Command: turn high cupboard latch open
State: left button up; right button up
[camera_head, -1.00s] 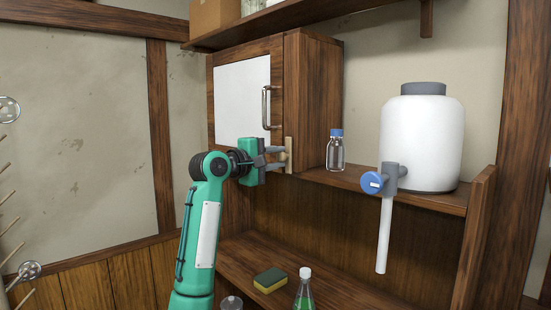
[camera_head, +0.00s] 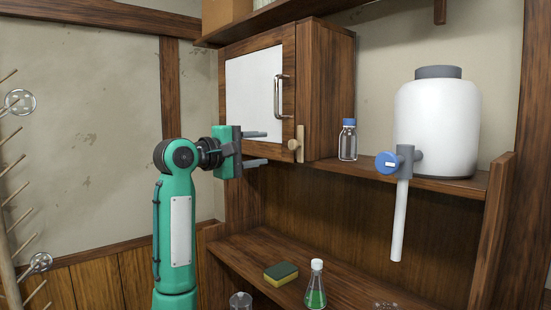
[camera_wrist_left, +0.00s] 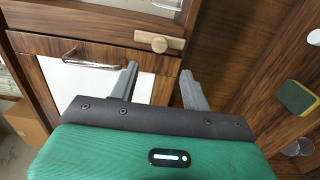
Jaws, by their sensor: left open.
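The high cupboard (camera_head: 325,90) has a wood-framed door (camera_head: 253,90) with a white panel and a metal handle (camera_head: 279,97); the door looks shut. The latch (camera_head: 299,148) is a pale wooden bar with a round knob, standing upright at the door's lower right edge. In the left wrist view the latch (camera_wrist_left: 173,42) shows just beyond the fingertips. My left gripper (camera_head: 267,148) is open and empty, left of the latch and apart from it; its two fingers also show in the left wrist view (camera_wrist_left: 158,70). My right gripper is not in view.
A blue-capped bottle (camera_head: 348,142) and a white tank with tap (camera_head: 437,125) stand on the shelf right of the cupboard. Below are a sponge (camera_head: 281,274) and a flask of green liquid (camera_head: 316,290). A drying rack (camera_head: 12,230) stands at far left.

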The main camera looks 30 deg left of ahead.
pick_arm(q)
jog(key=b+v, duration=0.1)
jog(key=v, duration=0.3)
jog(key=shift+w+f, duration=0.1)
dwell(0.4)
